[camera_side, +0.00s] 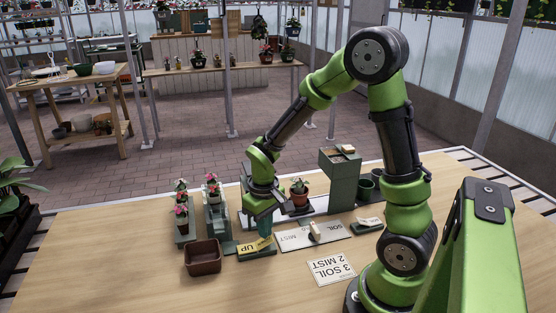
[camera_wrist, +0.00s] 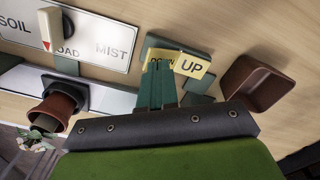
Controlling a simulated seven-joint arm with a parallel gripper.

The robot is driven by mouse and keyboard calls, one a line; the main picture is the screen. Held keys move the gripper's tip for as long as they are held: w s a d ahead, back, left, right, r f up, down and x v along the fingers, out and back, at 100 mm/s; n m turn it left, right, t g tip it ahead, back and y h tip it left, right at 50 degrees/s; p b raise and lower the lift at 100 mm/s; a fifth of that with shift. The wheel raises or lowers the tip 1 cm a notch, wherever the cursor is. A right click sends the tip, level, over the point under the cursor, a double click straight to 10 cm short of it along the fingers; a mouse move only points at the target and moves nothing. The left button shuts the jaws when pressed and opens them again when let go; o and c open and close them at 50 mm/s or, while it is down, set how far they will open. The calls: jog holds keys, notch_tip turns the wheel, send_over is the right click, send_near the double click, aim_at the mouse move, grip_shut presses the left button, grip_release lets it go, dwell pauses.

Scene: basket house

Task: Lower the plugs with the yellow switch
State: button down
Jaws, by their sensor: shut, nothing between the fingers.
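The yellow switch (camera_side: 248,247) sits on a dark green base near the middle of the table. In the wrist view its UP side (camera_wrist: 191,66) shows plainly, and the DOWN side (camera_wrist: 163,55) is partly covered by my fingertips. My gripper (camera_side: 264,233) is shut and empty, pointing down at the switch. In the wrist view my gripper (camera_wrist: 158,67) has its tips over the DOWN side; whether they touch it I cannot tell. The potted pink-flowered plugs (camera_side: 212,187) stand on green racks to the left of my gripper.
A brown square tub (camera_side: 203,257) stands left of the switch. A white SOIL/MIST panel (camera_side: 297,239) with a lever lies to the right. A card (camera_side: 331,269) reads 3 SOIL 2 MIST. A potted plant (camera_side: 299,194) stands behind. The front left table is clear.

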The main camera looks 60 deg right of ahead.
jog(key=shift+f, duration=1.05)
dwell(0.4)
jog(key=shift+r, duration=3.55)
jog(key=s+a+r+t+y, duration=0.1)
jog(key=s+a+r+t, duration=0.2)
jog(key=r, duration=0.4)
jog(key=s+a+r+m+t+y, duration=0.1)
jog(key=s+a+r+t, duration=0.3)
jog(key=r, duration=0.3)
jog(key=shift+s+a, duration=0.4)
jog(key=shift+a, duration=0.15)
